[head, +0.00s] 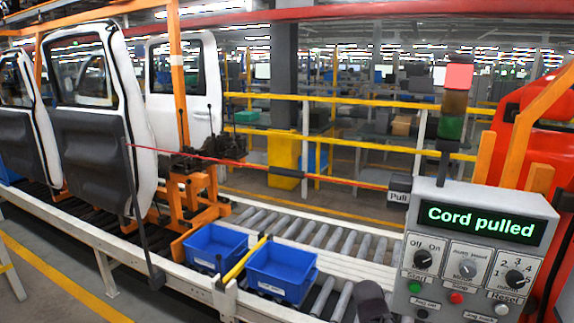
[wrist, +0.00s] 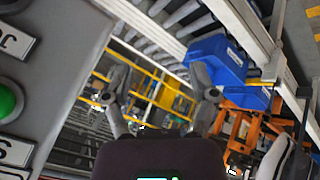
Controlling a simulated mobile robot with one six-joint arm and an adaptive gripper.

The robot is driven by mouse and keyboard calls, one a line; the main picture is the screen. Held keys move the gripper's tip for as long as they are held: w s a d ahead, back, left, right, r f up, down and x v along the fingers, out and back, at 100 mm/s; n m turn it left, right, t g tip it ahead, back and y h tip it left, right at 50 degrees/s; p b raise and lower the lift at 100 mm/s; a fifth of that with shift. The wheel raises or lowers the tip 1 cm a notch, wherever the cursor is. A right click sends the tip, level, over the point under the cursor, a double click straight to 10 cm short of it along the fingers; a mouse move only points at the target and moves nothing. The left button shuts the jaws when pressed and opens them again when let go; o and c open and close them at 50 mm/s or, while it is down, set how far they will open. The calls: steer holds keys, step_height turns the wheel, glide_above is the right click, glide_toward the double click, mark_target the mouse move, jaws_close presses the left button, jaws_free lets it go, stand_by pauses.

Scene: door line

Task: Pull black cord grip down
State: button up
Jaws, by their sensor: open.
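The black cord grip (head: 288,172) sits on the red cord (head: 345,181), which runs nearly straight from a post at the left to the box marked Pull (head: 399,190). The panel display (head: 482,222) reads "Cord pulled" in green letters. My gripper (wrist: 161,92) is open in the wrist view, with its two fingers wide apart and nothing between them. I cannot make out the cord grip in the wrist view. In the head view nothing touches the cord grip.
The grey control panel (head: 440,245) has knobs and buttons; its green button (wrist: 8,100) is close at the left in the wrist view. Two blue bins (head: 281,273) (head: 214,246) stand by the roller conveyor (head: 340,245). The stack light's red top (head: 459,77) looks bright.

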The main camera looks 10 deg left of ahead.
steer(key=w+a+r+n+t+p, duration=0.3)
steer(key=w+r+n+t, duration=0.15)
steer(key=w+r, duration=0.45)
steer(key=n+t+y+p, duration=0.7)
steer(key=n+y, duration=0.4)
steer(key=n, duration=0.5)
glide_toward(289, 175)
steer(key=s+p, duration=0.1)
steer(key=shift+s+d+g, duration=0.1)
steer(key=shift+d+g, duration=0.25)
steer(key=shift+r, duration=0.1)
steer(key=p+x, duration=0.2)
steer(key=x, duration=1.2)
steer(key=shift+s+a, duration=0.1)
jaws_close()
